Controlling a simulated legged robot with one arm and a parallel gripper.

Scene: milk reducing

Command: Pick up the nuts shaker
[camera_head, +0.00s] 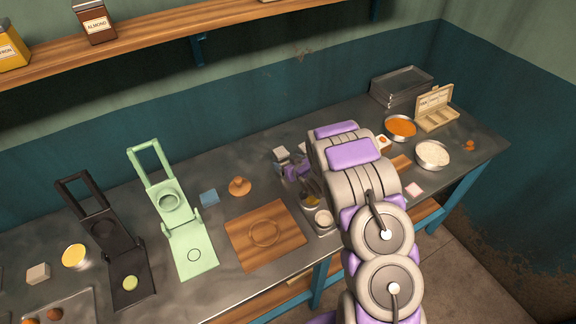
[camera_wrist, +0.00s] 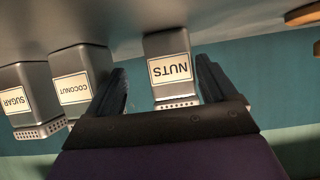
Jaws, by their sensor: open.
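The nuts shaker (camera_wrist: 168,70) is a grey box with a white NUTS label and a perforated end. It appears upside down in the wrist view, between the two fingers of my gripper (camera_wrist: 161,66). The gripper is open, with a visible gap on both sides of the shaker. In the head view my gripper (camera_head: 297,172) is low over the counter, partly hidden by my arm. Grey shakers (camera_head: 281,154) show beside it there, but their labels cannot be read.
A coconut shaker (camera_wrist: 76,84) and a sugar shaker (camera_wrist: 27,100) stand to the left in the wrist view. In the head view a wooden board (camera_head: 290,225), a small brown knob-topped object (camera_head: 240,186) and a green press (camera_head: 190,240) lie left of my arm.

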